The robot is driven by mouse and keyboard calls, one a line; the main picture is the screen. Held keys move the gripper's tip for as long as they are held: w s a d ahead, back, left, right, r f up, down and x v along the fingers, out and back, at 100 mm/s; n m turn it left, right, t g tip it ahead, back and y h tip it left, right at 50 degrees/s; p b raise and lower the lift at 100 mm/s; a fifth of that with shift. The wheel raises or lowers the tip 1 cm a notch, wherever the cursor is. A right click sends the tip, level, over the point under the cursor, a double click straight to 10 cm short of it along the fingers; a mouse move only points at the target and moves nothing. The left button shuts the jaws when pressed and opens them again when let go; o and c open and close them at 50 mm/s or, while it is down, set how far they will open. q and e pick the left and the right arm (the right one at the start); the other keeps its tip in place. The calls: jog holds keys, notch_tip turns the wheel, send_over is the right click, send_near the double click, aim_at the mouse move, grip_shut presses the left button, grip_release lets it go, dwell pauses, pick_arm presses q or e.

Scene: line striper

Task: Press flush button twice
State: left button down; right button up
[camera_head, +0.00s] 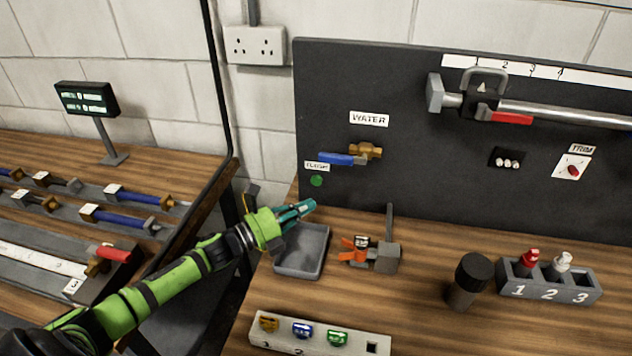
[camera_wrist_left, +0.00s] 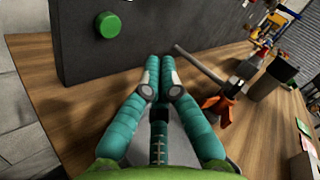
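The green flush button (camera_head: 316,180) is on the dark upright panel (camera_head: 400,210), just under a small white label. It also shows in the left wrist view (camera_wrist_left: 108,25), to the left of my fingertips. My left gripper (camera_head: 308,205) has its teal fingers together, with nothing seen between them. Its tips are a little below the button in the head view and look apart from it. In the left wrist view the fingertips (camera_wrist_left: 161,62) are side by side. My right gripper is not in view.
A grey tray (camera_head: 302,266) lies under my left gripper. An orange-handled tool (camera_head: 355,252) is to its right. A blue-handled water valve (camera_head: 340,159) sticks out above the button. A black cylinder (camera_head: 467,279) and a numbered holder (camera_head: 550,283) stand further right.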

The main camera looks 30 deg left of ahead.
aim_at(316, 180)
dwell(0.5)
pick_arm(q)
jog(key=shift+s+d, duration=0.2)
jog(key=s+y+p, duration=0.1)
jog(key=s+d+n+t+y+p, duration=0.1)
jog(key=shift+s+r+n, duration=0.1)
jog(key=shift+s+n, duration=0.2)
jog(key=shift+s, duration=0.05)
jog(key=shift+s+p, duration=0.35)
jog(key=shift+s, duration=0.1)
jog(key=shift+w, duration=0.1)
jog(key=shift+w, duration=0.15)
jog(key=w+b, duration=0.1)
jog(key=w, duration=0.1)
jog(key=w+a+b, duration=0.1)
jog(key=w, duration=0.1)
jog(key=w+b, duration=0.2)
jog(key=shift+w+a+f, duration=0.25)
jog(key=shift+w+a, duration=0.15)
jog(key=shift+w+a+r+b, duration=0.1)
jog(key=shift+w+b, duration=0.1)
jog(key=shift+w, duration=0.2)
jog(key=shift+w+a+r+b, duration=0.1)
jog(key=shift+w+b, duration=0.05)
jog(key=shift+w, duration=0.2)
